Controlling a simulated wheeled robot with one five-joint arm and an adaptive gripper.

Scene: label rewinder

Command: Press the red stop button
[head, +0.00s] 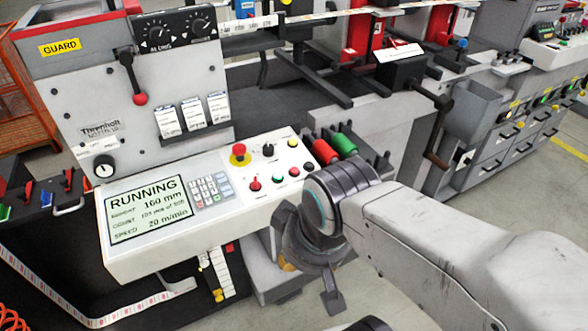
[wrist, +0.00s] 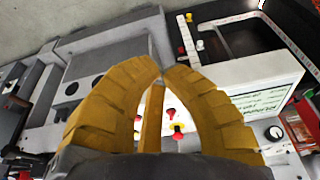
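The white control panel (head: 150,250) has a red mushroom button on a yellow collar (head: 239,154) near its back edge. A smaller red button (head: 254,184) sits in front of it, beside a green button (head: 278,177). The labels are too small to read. The panel display (head: 148,209) reads RUNNING. In the wrist view the mushroom button (wrist: 178,129) and the smaller red button (wrist: 171,113) show between my yellow fingers, beyond them. My gripper (wrist: 162,70) has its fingertips together with nothing between them. In the head view its fingers are mostly hidden, right of the panel.
Red and green rollers (head: 343,145) lie behind my wrist. A red-knobbed lever (head: 140,98) stands on the grey guard housing. The space above the panel is clear.

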